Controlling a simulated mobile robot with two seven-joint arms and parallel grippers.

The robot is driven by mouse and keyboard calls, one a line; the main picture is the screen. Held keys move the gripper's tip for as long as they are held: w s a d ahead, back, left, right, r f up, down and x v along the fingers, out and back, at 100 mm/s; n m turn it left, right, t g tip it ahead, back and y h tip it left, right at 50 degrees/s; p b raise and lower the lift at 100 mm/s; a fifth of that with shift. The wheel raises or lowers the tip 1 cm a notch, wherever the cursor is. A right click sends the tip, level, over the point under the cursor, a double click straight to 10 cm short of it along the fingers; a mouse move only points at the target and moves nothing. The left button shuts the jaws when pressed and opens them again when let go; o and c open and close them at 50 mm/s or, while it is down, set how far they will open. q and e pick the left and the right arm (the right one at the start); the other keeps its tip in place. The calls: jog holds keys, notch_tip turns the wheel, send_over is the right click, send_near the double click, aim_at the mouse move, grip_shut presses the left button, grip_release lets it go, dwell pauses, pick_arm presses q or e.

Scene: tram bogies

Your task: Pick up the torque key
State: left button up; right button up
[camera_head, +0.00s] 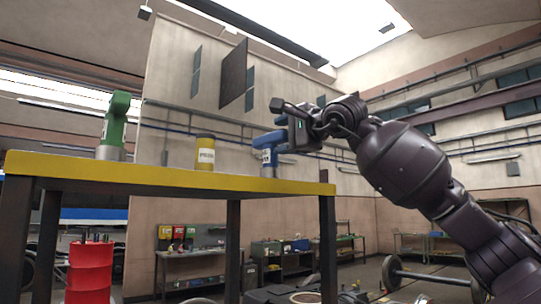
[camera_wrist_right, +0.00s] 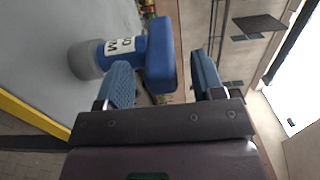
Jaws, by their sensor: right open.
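A blue tool (camera_head: 269,158), which looks like the torque key, stands upright at the right end of the yellow-edged table (camera_head: 170,176). In the right wrist view the blue tool (camera_wrist_right: 159,55) shows a grey round base, a white label and a blue crosswise head. My right gripper (camera_head: 282,128) is open at the level of this head. In the wrist view the head lies in line with the gap between the two fingers, with no clear contact. My left gripper is not in view.
A green tool (camera_head: 114,118) with a grey base stands at the table's left. A yellow can (camera_head: 205,152) stands between the two tools. A red drum (camera_head: 90,268) is below the table at the left. Workbenches (camera_head: 190,254) line the far wall.

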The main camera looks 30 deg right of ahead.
jog(key=shift+w+a, duration=0.1)
jog(key=shift+w, duration=0.2)
jog(key=c, duration=0.9)
jog(key=shift+c, duration=1)
jog(key=shift+r, duration=0.1)
grip_shut()
